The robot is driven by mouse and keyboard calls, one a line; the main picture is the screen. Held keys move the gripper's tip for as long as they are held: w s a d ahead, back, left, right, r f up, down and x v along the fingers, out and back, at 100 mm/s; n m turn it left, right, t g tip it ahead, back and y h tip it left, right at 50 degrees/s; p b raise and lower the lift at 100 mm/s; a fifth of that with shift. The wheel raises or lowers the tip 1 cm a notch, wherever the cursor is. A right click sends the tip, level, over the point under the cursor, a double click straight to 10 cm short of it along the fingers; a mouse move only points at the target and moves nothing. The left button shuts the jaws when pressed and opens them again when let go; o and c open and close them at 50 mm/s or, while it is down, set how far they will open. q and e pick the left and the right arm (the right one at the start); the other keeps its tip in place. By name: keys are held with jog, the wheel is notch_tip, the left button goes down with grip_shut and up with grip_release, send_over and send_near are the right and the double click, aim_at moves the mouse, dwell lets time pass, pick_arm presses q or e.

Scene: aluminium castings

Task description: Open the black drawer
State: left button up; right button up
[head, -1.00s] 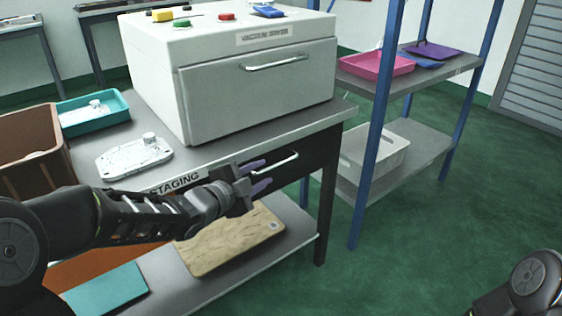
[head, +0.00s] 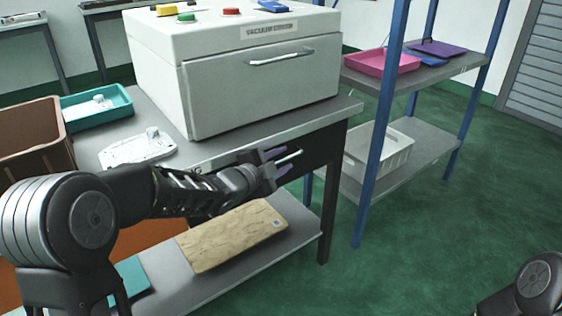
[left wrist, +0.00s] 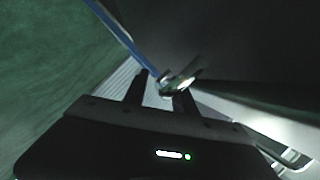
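The black drawer (head: 315,154) sits under the grey table top, its dark front mostly hidden behind my left arm. Its pale bar handle (head: 291,157) shows just beyond the fingers. My left gripper (head: 274,163) is at the handle, its two purple-tipped fingers apart, one above the other. In the left wrist view my left gripper (left wrist: 161,92) shows two dark spread fingers, with the shiny handle (left wrist: 180,83) near the tips, close to the right finger. I cannot tell whether they touch. My right gripper is out of view.
A white vacuum box (head: 265,90) stands on the table (head: 225,146). A white casting (head: 137,150), a teal tray (head: 128,112) and a brown crate (head: 30,125) are to the left. A wooden board (head: 235,238) lies on the lower shelf. A blue-posted rack (head: 372,165) stands right.

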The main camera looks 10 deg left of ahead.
pick_arm(q)
grip_shut()
dwell(1.4)
